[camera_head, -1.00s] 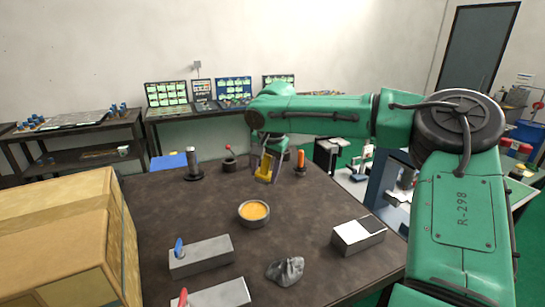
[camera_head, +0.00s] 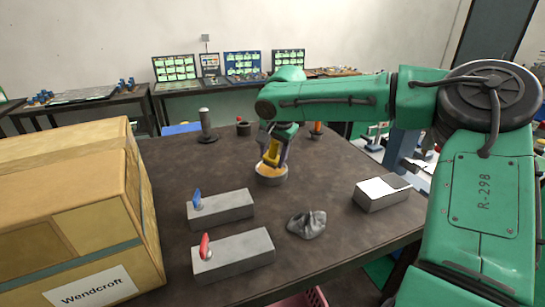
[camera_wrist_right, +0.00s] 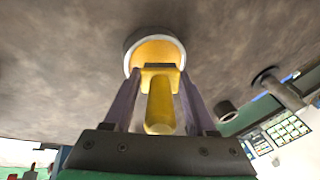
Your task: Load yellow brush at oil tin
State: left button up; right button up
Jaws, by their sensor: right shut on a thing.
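My right gripper (camera_head: 272,160) is shut on the yellow brush (camera_head: 272,152), directly over the oil tin. In the right wrist view the brush (camera_wrist_right: 160,105) sits between the two fingers (camera_wrist_right: 158,98), its head end pointing into the tin's mouth. The oil tin (camera_head: 271,179) is a round grey cup with yellow-orange contents, standing on the dark table; it also shows in the wrist view (camera_wrist_right: 131,47). Whether the brush touches the oil is hidden. My left gripper is not in view.
Two grey blocks (camera_head: 222,210) (camera_head: 233,259) with a blue and a red piece stand in front. A crumpled grey rag (camera_head: 307,224) and a white-topped block (camera_head: 382,194) are to the right. A large cardboard box (camera_head: 70,210) fills the left. A dark post (camera_head: 206,128) stands behind.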

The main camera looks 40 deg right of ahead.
jog(key=shift+d, duration=0.2)
jog(key=shift+r, duration=0.1)
jog(key=shift+a, duration=0.2)
jog(key=shift+d, duration=0.1)
jog(key=shift+f, duration=0.5)
dwell(0.3)
jog(key=shift+s+f, duration=0.1)
dwell(1.4)
notch_tip(320, 180, up, 7)
jog(key=p, duration=0.8)
grip_shut()
